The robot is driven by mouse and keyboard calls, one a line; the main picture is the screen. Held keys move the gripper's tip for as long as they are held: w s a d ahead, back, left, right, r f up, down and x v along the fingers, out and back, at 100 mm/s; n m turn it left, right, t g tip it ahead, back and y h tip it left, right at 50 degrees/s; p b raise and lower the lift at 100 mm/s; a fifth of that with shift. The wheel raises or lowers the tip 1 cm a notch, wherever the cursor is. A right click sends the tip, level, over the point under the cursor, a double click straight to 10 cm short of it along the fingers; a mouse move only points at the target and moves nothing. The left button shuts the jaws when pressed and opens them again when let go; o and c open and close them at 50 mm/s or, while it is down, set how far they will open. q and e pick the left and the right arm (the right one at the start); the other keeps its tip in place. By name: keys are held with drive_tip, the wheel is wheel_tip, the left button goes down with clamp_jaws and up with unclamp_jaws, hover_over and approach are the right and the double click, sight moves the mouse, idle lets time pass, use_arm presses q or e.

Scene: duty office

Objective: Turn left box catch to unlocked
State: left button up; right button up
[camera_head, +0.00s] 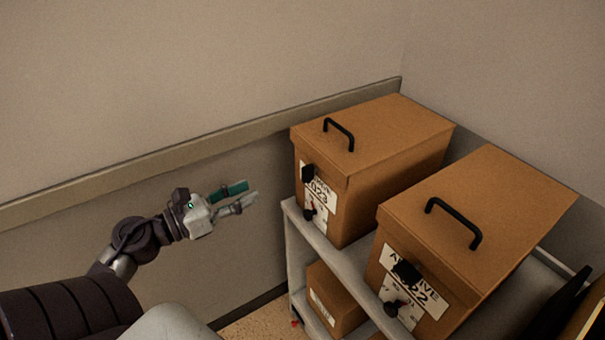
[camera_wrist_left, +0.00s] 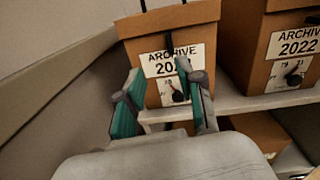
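The left box (camera_head: 400,165) is a brown lidded archive box marked 2023, with a black handle on top. On its front are a black latch piece (camera_head: 308,173) and, lower, a small black catch knob (camera_head: 308,213) on a white dial plate. In the left wrist view the knob (camera_wrist_left: 177,96) shows between the fingers, its tip pointing down and right; the dial marks are too small to read. My left gripper (camera_head: 251,190) is open and empty, left of the box front and apart from it. Its two teal-padded fingers show in the wrist view (camera_wrist_left: 160,80). My right gripper is not in view.
A second box (camera_head: 490,200), marked 2022, stands to the right with its own black knob (camera_head: 394,307). Both stand on a grey shelf unit (camera_head: 325,248). A smaller brown box (camera_head: 335,298) sits on the lower shelf. A wall with a rail (camera_head: 200,150) runs behind.

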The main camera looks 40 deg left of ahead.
sight(302, 170)
use_arm(q)
drive_tip(key=shift+m, duration=0.8)
drive_tip(key=p+x, duration=0.1)
drive_tip(key=x, duration=0.3)
drive_tip(key=d+r+p+x, duration=0.1)
drive_tip(key=p+x, duration=0.1)
drive_tip(key=x, duration=0.3)
drive_tip(key=p+x, duration=0.1)
drive_tip(key=x, duration=0.3)
drive_tip(key=shift+d+r, duration=0.25)
drive_tip(key=shift+d, duration=0.15)
clamp_jaws()
